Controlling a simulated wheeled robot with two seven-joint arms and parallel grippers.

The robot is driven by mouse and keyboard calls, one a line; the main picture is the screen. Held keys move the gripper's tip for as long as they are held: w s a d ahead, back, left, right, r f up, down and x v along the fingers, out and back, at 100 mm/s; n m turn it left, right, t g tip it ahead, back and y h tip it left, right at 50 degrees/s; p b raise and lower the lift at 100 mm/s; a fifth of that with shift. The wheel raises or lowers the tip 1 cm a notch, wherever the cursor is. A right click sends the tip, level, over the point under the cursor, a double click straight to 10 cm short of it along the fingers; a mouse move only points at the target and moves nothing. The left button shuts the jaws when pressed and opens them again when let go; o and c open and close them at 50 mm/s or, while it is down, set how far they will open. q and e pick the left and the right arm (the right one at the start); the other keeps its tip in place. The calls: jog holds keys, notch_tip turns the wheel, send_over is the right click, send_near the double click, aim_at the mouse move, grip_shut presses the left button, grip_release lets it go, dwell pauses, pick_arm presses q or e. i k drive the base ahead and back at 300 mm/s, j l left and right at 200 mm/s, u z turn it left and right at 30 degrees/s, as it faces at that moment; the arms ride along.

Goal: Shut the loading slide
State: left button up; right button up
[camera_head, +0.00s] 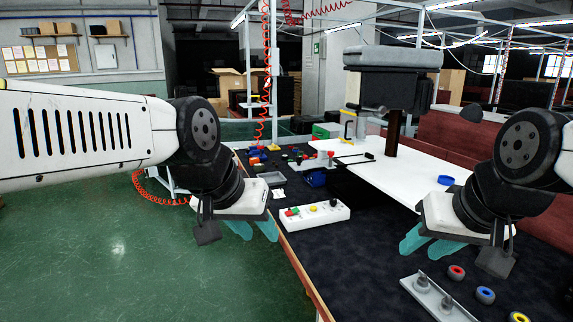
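A flat white panel (385,172) lies across the dark bench, below a black unit with a grey top (392,72); I cannot tell for sure whether this panel is the loading slide. My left gripper (258,236) hangs over the left edge of the bench, left of a white button box. Its teal fingers are apart with nothing between them. My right gripper (420,252) is over the dark bench top, in front of the panel's near edge. Its teal fingers are apart and empty. The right wrist hides part of the panel's right side.
The white button box (314,215) has coloured buttons. A grey block with pegs (437,297) and coloured rings (485,295) lie at the front right. A blue ring (446,180) is on the panel. Small coloured parts (290,155) lie at the back.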

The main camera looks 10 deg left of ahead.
aim_at(299, 166)
jog(key=u, duration=0.2)
jog(key=i+j, duration=0.25)
jog(key=i, duration=0.15)
jog(key=i+j+u, duration=0.1)
jog(key=i+j, duration=0.15)
jog(key=i, duration=0.2)
jog(key=i+j, duration=0.25)
jog(key=i, duration=0.15)
jog(key=i+j, duration=0.2)
jog(key=i, duration=0.2)
jog(key=j+u, duration=0.05)
